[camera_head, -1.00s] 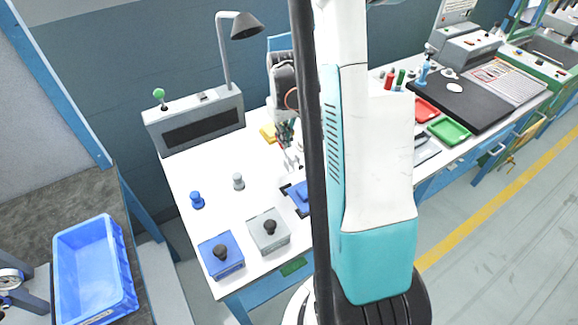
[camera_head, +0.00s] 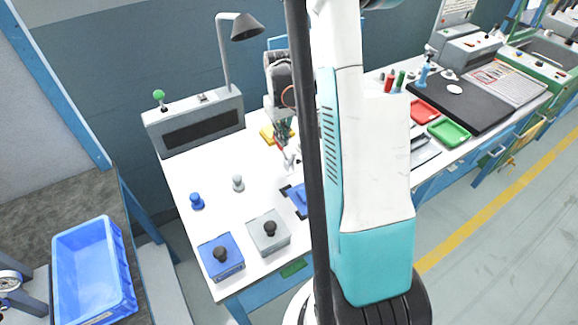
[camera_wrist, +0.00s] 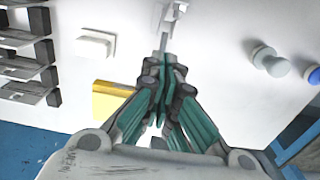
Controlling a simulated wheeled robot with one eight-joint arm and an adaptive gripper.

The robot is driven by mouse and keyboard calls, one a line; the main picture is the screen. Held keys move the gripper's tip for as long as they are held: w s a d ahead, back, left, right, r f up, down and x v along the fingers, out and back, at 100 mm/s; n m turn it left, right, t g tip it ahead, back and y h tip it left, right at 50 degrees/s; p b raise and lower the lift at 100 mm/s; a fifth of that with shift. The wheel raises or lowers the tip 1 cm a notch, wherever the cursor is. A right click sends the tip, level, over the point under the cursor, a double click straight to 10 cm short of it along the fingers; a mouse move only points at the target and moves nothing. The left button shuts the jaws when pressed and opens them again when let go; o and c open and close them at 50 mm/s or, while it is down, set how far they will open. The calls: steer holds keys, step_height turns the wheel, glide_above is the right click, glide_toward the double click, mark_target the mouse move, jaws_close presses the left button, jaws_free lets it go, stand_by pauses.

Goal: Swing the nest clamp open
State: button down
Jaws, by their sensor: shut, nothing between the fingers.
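My gripper (camera_head: 283,137) is over the middle of the white bench, pointing down. In the wrist view its green-padded fingers (camera_wrist: 164,68) are together with nothing between them. A pale clamp-like piece (camera_wrist: 172,18) with a thin grey bar lies just beyond the fingertips; I cannot tell whether they touch. In the head view this pale piece (camera_head: 291,160) shows just below the gripper, partly hidden by my arm. The blue nest block (camera_head: 298,198) on a dark base is also partly behind my arm. How far the clamp is swung is not clear.
A yellow block (camera_head: 267,134) lies close beside the gripper. A grey knob (camera_head: 238,183) and a blue knob (camera_head: 197,201) stand to the left. Blue (camera_head: 222,263) and grey (camera_head: 268,239) boxes with black knobs sit at the front. A lamp (camera_head: 245,28) stands behind.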

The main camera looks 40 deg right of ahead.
step_height(320, 180, up, 9)
steer(key=p, duration=0.5)
stand_by(0.5)
steer(key=shift+a, duration=0.1)
stand_by(0.3)
